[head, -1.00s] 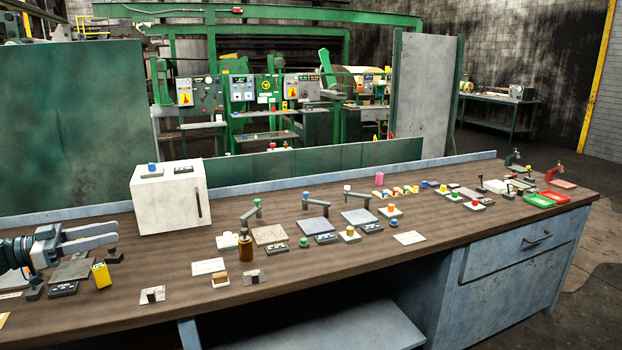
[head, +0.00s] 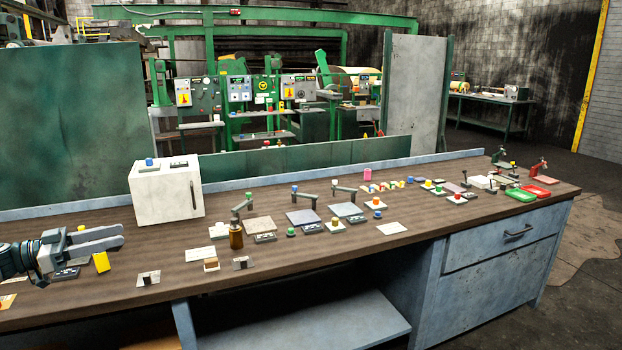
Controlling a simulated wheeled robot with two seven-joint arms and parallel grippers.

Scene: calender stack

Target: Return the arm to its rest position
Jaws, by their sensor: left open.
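My left gripper (head: 119,236) reaches in from the left edge of the head view, above the left end of the workbench. Its two grey fingers point right and stand apart, with nothing seen between them. A yellow block (head: 101,262) stands on the bench just below and in front of the fingers. The forearm covers part of a dark device (head: 66,273) on the bench. My right gripper does not show.
The long brown workbench (head: 330,245) carries a white box (head: 166,192), a brown bottle (head: 236,235), several small stations with coloured knobs, a green tray (head: 520,195) and a red tray (head: 537,191). A green panel (head: 70,125) stands behind the left end.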

